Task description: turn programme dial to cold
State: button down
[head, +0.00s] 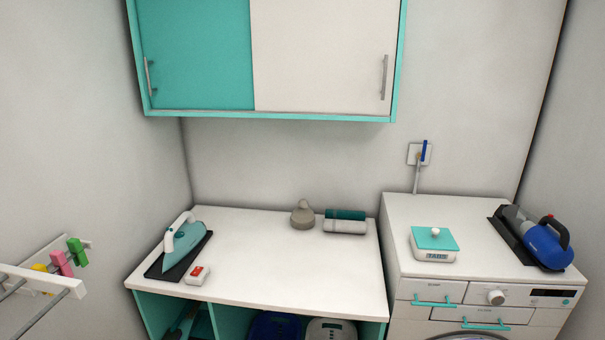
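The programme dial (496,297) is a round white knob on the front panel of the white washing machine (395,240) at the lower right. It sits between a drawer with a teal handle (434,302) on its left and a dark display (553,293) on its right. The dial's marks are too small to read, so I cannot tell its setting. My gripper is not in view.
On the machine stand a teal-topped scale (434,240) and a blue handheld vacuum (546,246). The counter (280,262) holds an iron (186,236), a red-switched box (197,275) and rolls (345,222). A rack with pegs (62,262) is at left. A cabinet (325,55) hangs above.

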aim_at(497, 297)
jog(key=z, duration=1.1)
